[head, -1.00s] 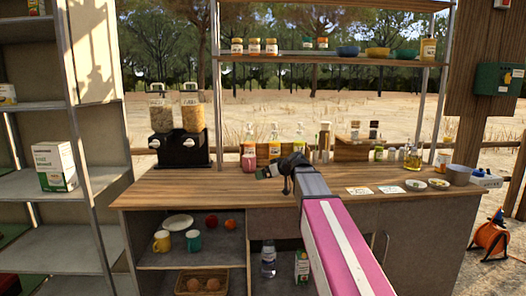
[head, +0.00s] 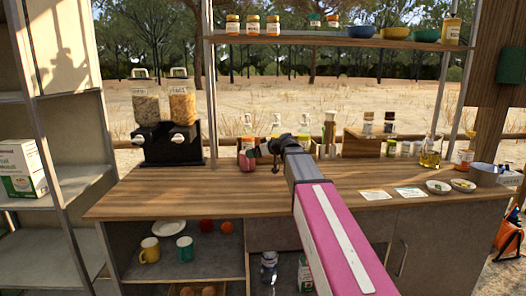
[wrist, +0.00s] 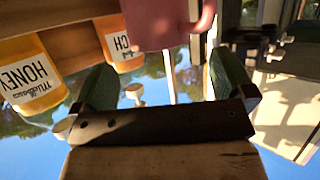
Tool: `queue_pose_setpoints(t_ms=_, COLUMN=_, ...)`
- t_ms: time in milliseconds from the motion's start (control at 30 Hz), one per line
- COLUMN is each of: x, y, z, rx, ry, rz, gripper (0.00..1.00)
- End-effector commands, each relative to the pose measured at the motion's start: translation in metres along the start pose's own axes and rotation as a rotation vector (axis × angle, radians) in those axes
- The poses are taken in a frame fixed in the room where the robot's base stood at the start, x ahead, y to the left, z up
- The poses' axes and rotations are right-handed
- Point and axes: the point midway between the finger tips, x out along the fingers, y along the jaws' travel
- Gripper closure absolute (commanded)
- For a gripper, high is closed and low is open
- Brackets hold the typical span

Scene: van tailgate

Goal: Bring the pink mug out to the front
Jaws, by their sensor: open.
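The pink mug (head: 247,161) stands on the wooden counter in the head view, left of my gripper (head: 262,150) and close to it. In the wrist view the mug (wrist: 158,22) shows at the top edge, partly cut off, with its handle on the right. The two dark fingers of my gripper (wrist: 165,82) are apart with nothing held between them. The mug lies beyond the fingertips in that view. I cannot tell how wide the gap to it is.
Labelled bottles, one reading honey (wrist: 28,75), are close beside the mug in the wrist view. A cereal dispenser (head: 168,140) stands left on the counter (head: 150,195). Jars and bowls line the shelf (head: 330,38) above. Cards and small dishes lie on the right; the front left counter is clear.

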Motion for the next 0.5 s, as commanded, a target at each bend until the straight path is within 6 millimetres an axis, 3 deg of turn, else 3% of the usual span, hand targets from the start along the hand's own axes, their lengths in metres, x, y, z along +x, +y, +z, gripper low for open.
queue_pose_setpoints(t_ms=200, x=0.039, y=0.001, z=0.000, rx=0.000, ry=-0.002, rz=-0.002, gripper=0.00)
queue_pose_setpoints(t_ms=500, x=0.064, y=0.001, z=0.000, rx=0.000, ry=-0.001, rz=0.000, gripper=0.00)
